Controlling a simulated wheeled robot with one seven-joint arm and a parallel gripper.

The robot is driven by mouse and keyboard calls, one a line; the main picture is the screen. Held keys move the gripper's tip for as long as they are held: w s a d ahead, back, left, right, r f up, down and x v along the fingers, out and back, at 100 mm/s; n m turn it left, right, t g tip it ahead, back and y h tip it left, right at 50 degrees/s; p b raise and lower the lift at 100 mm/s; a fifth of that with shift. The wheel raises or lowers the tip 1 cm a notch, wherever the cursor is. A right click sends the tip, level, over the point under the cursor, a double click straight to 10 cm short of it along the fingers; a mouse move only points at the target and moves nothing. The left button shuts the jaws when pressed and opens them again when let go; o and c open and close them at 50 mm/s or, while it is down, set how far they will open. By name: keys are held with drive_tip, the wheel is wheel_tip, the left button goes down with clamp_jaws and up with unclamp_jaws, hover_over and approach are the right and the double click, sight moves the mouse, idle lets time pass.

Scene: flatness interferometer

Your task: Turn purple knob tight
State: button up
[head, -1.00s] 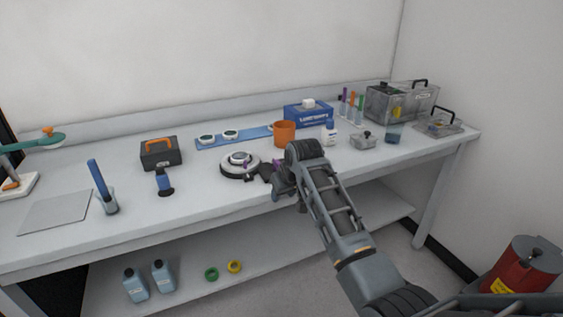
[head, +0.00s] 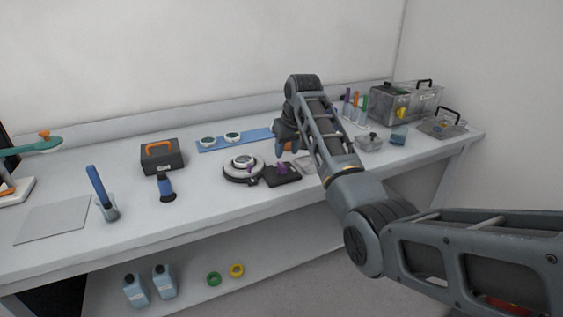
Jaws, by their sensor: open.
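A round black-and-white device (head: 243,171) stands on the bench near the middle. A small purple part (head: 251,169) shows on its right front side. A purple knob (head: 282,168) stands up from a black block (head: 284,178) just right of the round device. I cannot tell how tight either purple part is. My gripper (head: 285,148) hangs above and behind the purple knob in the picture, apart from it, open with nothing seen in it. Its fingertips are small and partly hidden by the arm.
A blue mat with two white round pieces (head: 262,133) lies behind the device. A black case with an orange handle (head: 162,158) and a blue brush (head: 166,190) are to the left. Clear boxes (head: 395,103) stand at the right. My arm hides the bench's middle back.

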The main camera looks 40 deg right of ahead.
sight(283, 165)
drive_tip(key=shift+x, duration=3.55)
drive_tip(key=shift+c, duration=0.4)
clamp_jaws()
